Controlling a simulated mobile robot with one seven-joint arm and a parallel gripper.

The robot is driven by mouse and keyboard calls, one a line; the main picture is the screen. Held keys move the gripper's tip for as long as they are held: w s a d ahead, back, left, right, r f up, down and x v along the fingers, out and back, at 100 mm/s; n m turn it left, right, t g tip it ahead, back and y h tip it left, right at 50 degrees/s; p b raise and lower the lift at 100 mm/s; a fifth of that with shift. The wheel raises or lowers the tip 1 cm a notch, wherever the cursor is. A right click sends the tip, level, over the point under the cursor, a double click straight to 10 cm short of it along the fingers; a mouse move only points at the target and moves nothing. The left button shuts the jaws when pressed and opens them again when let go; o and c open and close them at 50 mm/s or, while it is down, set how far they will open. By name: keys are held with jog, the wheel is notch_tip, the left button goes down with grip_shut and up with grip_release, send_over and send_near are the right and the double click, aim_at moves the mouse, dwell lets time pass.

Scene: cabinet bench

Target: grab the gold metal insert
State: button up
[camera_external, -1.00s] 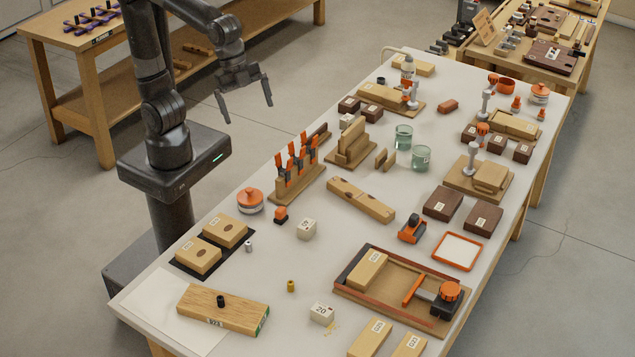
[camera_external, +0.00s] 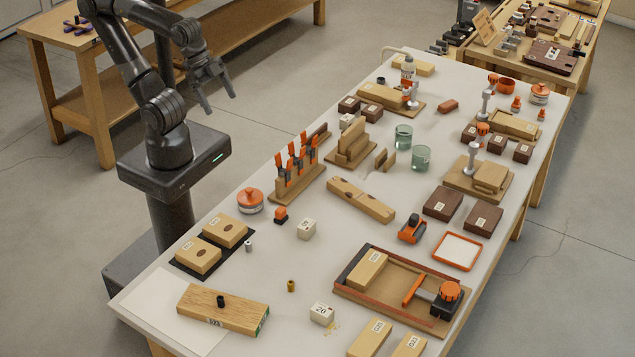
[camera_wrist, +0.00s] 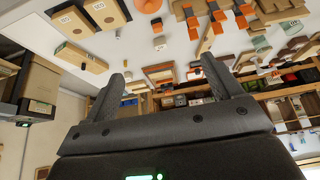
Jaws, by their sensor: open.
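The gold metal insert (camera_external: 291,286) is a small brass-coloured cylinder standing on the light bench top (camera_external: 265,270). It is between the long wooden block and the white block marked 20 in the external view. I cannot make it out in the wrist view. My gripper (camera_external: 220,104) is open and empty, in the air beyond the bench's left long edge, well apart from the insert. Its two fingers also show in the wrist view (camera_wrist: 170,90), with nothing between them.
Near the insert are a wooden block with a black insert (camera_external: 222,309), a silver insert (camera_external: 249,246), a white block marked 20 (camera_external: 322,313) and a wooden tray fixture (camera_external: 350,295). Orange clamps (camera_external: 296,158) stand upright farther back. Bare bench surrounds the insert.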

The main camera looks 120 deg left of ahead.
jog(key=c, duration=0.9)
jog(key=shift+w, duration=0.1)
